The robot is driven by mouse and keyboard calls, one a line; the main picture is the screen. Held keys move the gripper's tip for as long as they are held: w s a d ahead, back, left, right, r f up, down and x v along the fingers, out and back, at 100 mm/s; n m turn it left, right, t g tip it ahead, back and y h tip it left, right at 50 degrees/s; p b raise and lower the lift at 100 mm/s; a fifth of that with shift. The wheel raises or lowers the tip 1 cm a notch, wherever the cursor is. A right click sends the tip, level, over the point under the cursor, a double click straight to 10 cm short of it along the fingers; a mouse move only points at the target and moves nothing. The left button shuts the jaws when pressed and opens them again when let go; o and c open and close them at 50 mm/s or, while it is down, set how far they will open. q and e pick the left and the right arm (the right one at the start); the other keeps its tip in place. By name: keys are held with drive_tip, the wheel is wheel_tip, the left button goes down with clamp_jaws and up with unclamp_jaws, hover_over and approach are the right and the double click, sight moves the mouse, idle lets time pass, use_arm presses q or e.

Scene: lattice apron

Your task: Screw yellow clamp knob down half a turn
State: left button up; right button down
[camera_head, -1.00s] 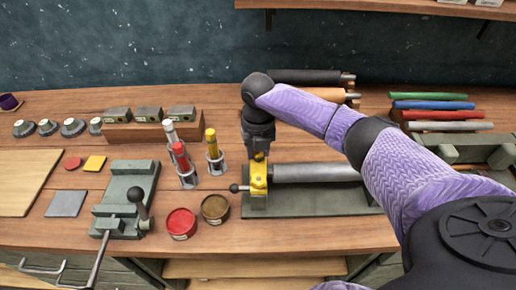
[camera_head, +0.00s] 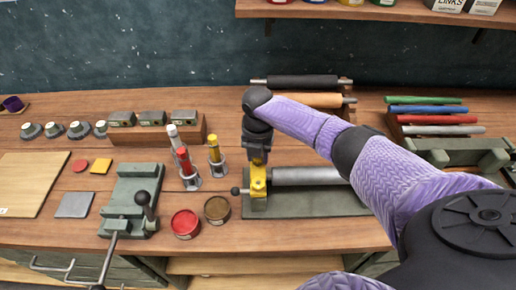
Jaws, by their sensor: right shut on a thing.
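The yellow clamp (camera_head: 258,187) stands at the left end of a grey roller (camera_head: 308,175) on a dark green base plate (camera_head: 300,208). A small dark ball-ended lever (camera_head: 236,190) sticks out from the clamp's left side. My right gripper (camera_head: 258,158) points straight down onto the top of the clamp and is shut on its yellow knob. The gripper hides most of the knob, so its turn angle cannot be told. My left gripper is not in view.
Left of the clamp stand tubes in metal holders (camera_head: 188,172), with a red tin (camera_head: 185,223) and a brown tin (camera_head: 217,209) in front. A green vise (camera_head: 133,200) is further left. Coloured rolls (camera_head: 430,119) lie in a rack at the back right.

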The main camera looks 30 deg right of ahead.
drive_tip(key=m+p, duration=0.2)
drive_tip(key=m, duration=0.1)
drive_tip(key=shift+r+m, duration=0.15)
drive_tip(key=shift+m, duration=0.25)
drive_tip(key=m+p, duration=0.1)
drive_tip(key=m, duration=0.2)
drive_tip(key=shift+m, duration=0.3)
drive_tip(key=m+p, duration=0.1)
drive_tip(key=m, duration=0.2)
drive_tip(key=shift+m+p, duration=0.3)
drive_tip(key=m+p, duration=0.1)
drive_tip(key=m, duration=0.2)
drive_tip(key=shift+m, duration=0.3)
drive_tip(key=m, duration=0.3)
drive_tip(key=shift+m+p, duration=0.3)
drive_tip(key=shift+p, duration=0.05)
drive_tip(key=m, duration=0.4)
drive_tip(key=shift+m+p, duration=0.3)
drive_tip(key=shift+p, duration=0.1)
drive_tip(key=m, duration=0.4)
drive_tip(key=shift+m+p, duration=0.35)
drive_tip(key=shift+m, duration=1.65)
